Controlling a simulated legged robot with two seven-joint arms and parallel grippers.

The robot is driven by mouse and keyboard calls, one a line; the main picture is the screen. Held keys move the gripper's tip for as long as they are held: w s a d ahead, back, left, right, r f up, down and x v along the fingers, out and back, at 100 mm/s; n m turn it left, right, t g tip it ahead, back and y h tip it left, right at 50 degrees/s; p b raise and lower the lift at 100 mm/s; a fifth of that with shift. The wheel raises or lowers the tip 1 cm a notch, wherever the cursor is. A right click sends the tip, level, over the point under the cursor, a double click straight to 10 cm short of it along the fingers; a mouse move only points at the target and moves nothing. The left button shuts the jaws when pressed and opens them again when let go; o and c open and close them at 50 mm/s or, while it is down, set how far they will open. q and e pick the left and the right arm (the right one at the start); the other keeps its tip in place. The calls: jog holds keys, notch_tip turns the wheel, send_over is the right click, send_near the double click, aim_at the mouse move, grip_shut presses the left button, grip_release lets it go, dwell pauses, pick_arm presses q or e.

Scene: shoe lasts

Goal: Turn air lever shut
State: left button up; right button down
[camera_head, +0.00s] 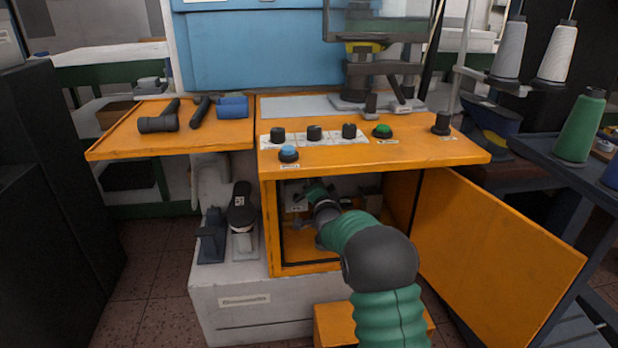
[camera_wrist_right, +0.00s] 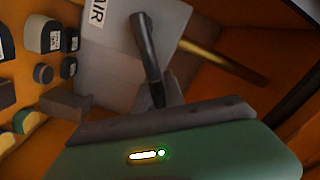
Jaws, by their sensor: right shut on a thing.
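The air lever (camera_wrist_right: 147,50) is a dark grey bar in front of a light grey plate (camera_wrist_right: 110,70) marked "AIR" in the right wrist view. The plate also shows in the head view (camera_head: 295,203), inside the open orange cabinet. My right gripper (camera_wrist_right: 160,95) is shut on the lever, with its lower end between the fingers. In the head view my right gripper (camera_head: 316,193) reaches into the cabinet, and my arm hides part of the inside. The lever is too small to make out there. My left gripper is not in view.
The cabinet door (camera_head: 500,235) stands open to the right. A brass-coloured pipe (camera_wrist_right: 225,60) runs behind the lever. Several dark switches (camera_wrist_right: 45,35) sit left of the plate. Above is the orange worktop (camera_head: 400,153) with knobs and buttons. A black pedal-like part (camera_head: 241,208) is left of the opening.

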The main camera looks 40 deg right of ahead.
jog(key=shift+s+d+f+m+p, duration=0.2)
jog(key=shift+f+m, duration=0.6)
jog(key=shift+m, duration=0.4)
jog(key=shift+s+d+f+m+p, duration=0.15)
jog(key=shift+d+f+m, duration=0.1)
jog(key=shift+f+m, duration=0.75)
jog(key=shift+s+d+f+m+p, duration=0.15)
jog(key=shift+f+m, duration=0.4)
jog(key=shift+m, duration=0.85)
jog(key=shift+f, duration=0.1)
jog(key=c, duration=1.4)
grip_release()
jog(key=shift+w+d, duration=0.1)
jog(key=shift+d, duration=0.05)
jog(key=p+v, duration=0.6)
jog(key=v, duration=1.1)
jog(key=shift+p, duration=0.35)
